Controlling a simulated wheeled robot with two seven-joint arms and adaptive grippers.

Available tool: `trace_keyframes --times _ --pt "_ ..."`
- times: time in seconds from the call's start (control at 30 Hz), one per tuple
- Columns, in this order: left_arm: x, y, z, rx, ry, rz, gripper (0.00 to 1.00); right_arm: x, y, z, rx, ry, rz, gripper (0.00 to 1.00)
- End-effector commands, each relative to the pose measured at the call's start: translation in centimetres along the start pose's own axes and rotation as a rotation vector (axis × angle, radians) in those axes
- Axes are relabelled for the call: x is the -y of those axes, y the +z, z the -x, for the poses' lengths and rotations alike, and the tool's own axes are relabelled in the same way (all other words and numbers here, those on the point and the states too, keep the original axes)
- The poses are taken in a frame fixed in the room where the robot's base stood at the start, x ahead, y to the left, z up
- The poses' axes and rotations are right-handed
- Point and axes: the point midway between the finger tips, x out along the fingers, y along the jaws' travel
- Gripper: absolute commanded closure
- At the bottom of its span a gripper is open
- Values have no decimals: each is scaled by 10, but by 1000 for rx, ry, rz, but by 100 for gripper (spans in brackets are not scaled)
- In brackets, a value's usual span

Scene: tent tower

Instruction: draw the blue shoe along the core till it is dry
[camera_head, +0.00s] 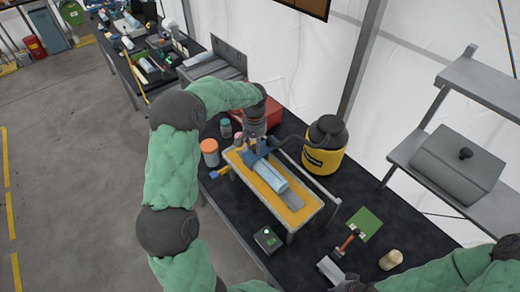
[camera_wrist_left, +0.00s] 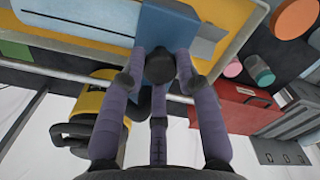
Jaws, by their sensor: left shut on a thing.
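The blue shoe (camera_head: 255,157) lies at the far end of the core, inside the yellow tray (camera_head: 302,216). In the left wrist view the shoe (camera_wrist_left: 168,27) is a flat blue plate with a dark knob. My left gripper (camera_head: 257,141) is shut on that knob, seen closely in the left wrist view (camera_wrist_left: 160,68). The core (camera_head: 293,201) is a long strip, pale blue over much of its length and grey toward the near end. My right gripper (camera_head: 350,286) is only partly in view at the bottom edge; its fingers are unclear.
A yellow and black vacuum (camera_head: 322,158) stands beside the tray. An orange-lidded jar (camera_head: 209,151) is left of it. A small dark box (camera_head: 267,239), a green sheet (camera_head: 364,224) and a beige cylinder (camera_head: 391,260) lie on the near bench.

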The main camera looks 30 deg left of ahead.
Motion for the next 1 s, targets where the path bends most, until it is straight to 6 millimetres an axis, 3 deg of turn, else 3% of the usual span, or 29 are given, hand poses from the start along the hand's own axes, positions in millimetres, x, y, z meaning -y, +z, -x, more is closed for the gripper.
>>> trace_keyframes --times 0.2,0.47,0.5,0.6,1.0 --pt "21 -21 1 -4 0 2 100 0 0 0 0 0 0 100" --pt "21 -21 1 -2 1 0 100 0 0 0 0 0 0 100" --pt "21 -21 1 -2 1 0 65 0 0 0 0 0 0 100" --pt "21 -21 1 -2 0 0 44 0 0 0 0 0 0 100" --pt "21 -22 6 -4 0 1 44 0 0 0 0 0 0 100"
